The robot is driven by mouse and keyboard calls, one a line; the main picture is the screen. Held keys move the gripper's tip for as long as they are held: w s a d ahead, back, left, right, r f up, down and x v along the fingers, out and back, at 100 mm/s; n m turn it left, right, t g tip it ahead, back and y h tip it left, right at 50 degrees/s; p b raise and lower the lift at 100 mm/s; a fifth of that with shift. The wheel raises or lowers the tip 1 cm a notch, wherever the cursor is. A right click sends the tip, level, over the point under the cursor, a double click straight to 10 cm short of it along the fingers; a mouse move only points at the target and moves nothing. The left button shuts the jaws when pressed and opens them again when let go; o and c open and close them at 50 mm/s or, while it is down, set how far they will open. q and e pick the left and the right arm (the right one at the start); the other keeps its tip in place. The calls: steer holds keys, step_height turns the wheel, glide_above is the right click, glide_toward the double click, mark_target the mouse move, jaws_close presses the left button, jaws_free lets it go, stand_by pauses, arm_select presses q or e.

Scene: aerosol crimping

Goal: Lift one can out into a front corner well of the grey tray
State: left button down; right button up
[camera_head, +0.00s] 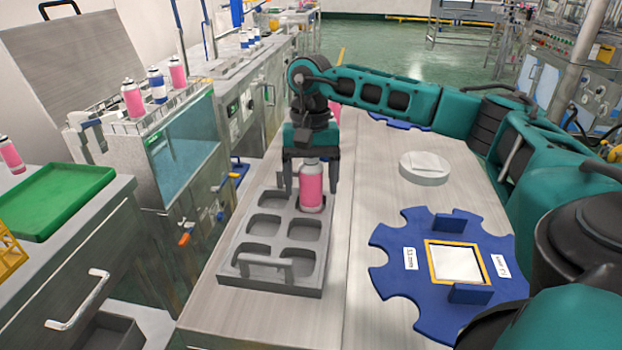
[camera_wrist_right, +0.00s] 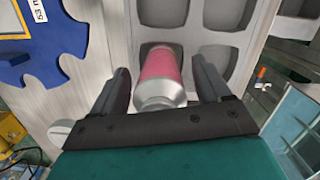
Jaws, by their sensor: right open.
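A pink can with a silver top (camera_head: 311,188) stands upright in the far right well of the grey tray (camera_head: 276,281). The can also shows in the right wrist view (camera_wrist_right: 162,72), with the tray's wells around it. My right gripper (camera_head: 310,180) is above the tray, pointing down, with its open fingers on either side of the can. The other tray wells in view look empty. My left gripper is not in view.
A grey handle (camera_head: 264,266) rises at the tray's near end. A blue notched plate (camera_head: 400,240) and a round white block (camera_head: 424,167) lie to the right. A green tray (camera_head: 50,200) and several cans stand on the left benches. A pink object (camera_head: 333,108) shows behind my gripper.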

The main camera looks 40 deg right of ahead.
steer(key=r, duration=0.4)
steer(key=r+p, duration=0.1)
steer(key=r, duration=0.3)
steer(key=w+d+r+p, duration=0.1)
steer(key=r, duration=0.3)
steer(key=shift+w+r, duration=0.1)
steer(key=shift+r, duration=0.3)
